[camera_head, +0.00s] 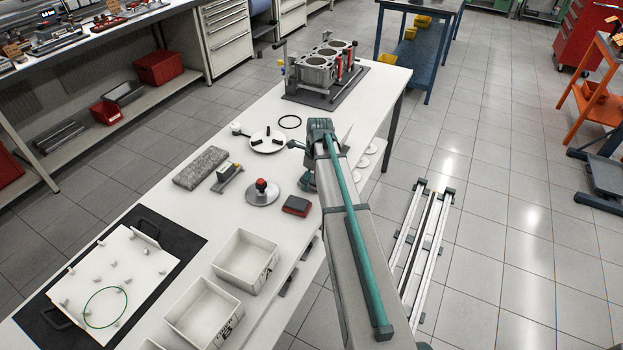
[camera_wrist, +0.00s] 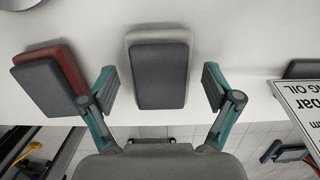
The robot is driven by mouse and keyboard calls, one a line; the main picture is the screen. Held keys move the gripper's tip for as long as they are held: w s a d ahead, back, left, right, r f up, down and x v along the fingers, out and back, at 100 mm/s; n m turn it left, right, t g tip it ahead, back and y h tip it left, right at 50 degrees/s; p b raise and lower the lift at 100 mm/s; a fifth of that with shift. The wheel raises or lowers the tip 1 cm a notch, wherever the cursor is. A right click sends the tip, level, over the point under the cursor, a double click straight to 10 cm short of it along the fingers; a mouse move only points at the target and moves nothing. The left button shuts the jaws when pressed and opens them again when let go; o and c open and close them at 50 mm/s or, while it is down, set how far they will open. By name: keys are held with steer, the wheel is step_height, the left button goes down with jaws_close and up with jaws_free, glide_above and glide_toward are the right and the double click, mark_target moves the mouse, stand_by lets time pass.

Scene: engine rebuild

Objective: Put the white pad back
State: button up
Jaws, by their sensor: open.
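The white pad (camera_wrist: 160,37) shows in the wrist view as a block with a dark grey face and a white rim at its far end. It lies by the edge of the white table, between the spread fingers of my gripper (camera_wrist: 159,87), with a gap on each side. My gripper is open and holds nothing. In the head view my arm hides the pad. A red pad with a dark grey face (camera_wrist: 72,66) lies just left of the left finger; it also shows in the head view (camera_head: 296,205).
Left of my arm on the table are a round plate with a red-topped knob (camera_head: 262,193), a grey block (camera_head: 201,168) and white bins (camera_head: 244,260). An engine block (camera_head: 322,68) stands at the far end. A lettered white sign (camera_wrist: 300,105) is right of my gripper.

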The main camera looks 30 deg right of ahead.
step_height(320, 180, up, 12)
steer(key=s+b, duration=0.1)
steer(key=b, duration=0.1)
steer(key=shift+d+b, duration=0.3)
steer(key=shift+d, duration=0.15)
steer(key=shift+r, duration=0.1)
stand_by(0.3)
